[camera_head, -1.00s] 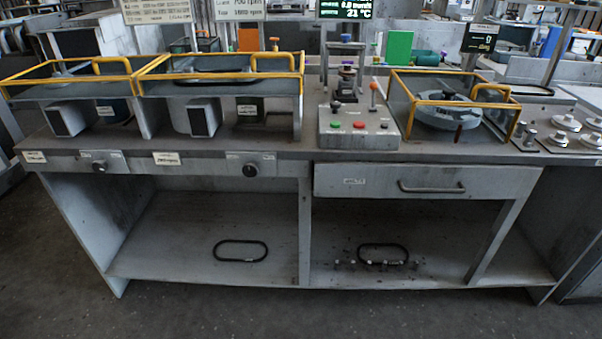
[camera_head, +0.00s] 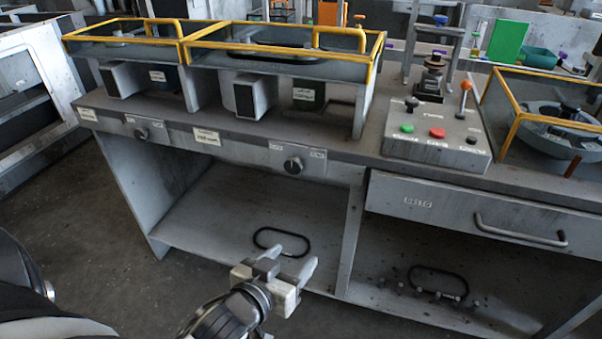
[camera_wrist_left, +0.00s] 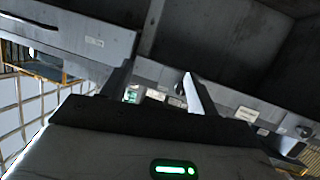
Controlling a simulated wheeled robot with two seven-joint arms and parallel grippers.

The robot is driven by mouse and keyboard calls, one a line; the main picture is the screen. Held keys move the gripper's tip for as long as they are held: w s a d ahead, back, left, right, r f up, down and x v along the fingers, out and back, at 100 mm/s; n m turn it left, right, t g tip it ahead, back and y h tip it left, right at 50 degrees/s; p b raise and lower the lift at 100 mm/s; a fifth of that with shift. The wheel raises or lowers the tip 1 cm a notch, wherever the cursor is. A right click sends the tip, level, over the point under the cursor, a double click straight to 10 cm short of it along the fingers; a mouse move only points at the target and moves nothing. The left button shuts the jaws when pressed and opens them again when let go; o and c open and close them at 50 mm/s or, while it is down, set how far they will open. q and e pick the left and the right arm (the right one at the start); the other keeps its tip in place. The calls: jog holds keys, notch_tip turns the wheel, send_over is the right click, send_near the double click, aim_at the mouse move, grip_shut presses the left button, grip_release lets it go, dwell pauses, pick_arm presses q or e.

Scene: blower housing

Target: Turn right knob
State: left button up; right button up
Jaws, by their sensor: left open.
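The right knob (camera_head: 293,165) is a round dark knob on the grey front panel, under the right yellow-framed housing. The left knob (camera_head: 141,133) sits further left on the same panel. My left gripper (camera_head: 291,262) is open and empty, below and apart from the right knob, in front of the lower shelf. In the left wrist view the open fingers (camera_wrist_left: 158,76) point toward the panel, and the right knob (camera_wrist_left: 181,88) shows between them, close to one finger in the picture. My right gripper is out of view.
A drawer with a handle (camera_head: 520,232) is right of the knobs. A button box (camera_head: 437,140) stands on the bench above it. The lower shelf holds black oval rings (camera_head: 281,243). A bench leg (camera_head: 351,240) stands right of my gripper. Floor at left is clear.

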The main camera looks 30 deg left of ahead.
aim_at(291, 166)
pick_arm(q)
jog(key=w+a+r+n+t+y+b, duration=0.25)
jog(key=a+r+n, duration=0.2)
jog(key=a, duration=0.25)
jog(key=shift+m+t+y, duration=0.35)
jog(key=shift+y, duration=0.1)
jog(key=x, duration=1.5)
jog(key=shift+a+r+p, duration=0.35)
jog(key=shift+r+p, duration=0.05)
jog(key=shift+c, duration=0.2)
jog(key=c, duration=0.9)
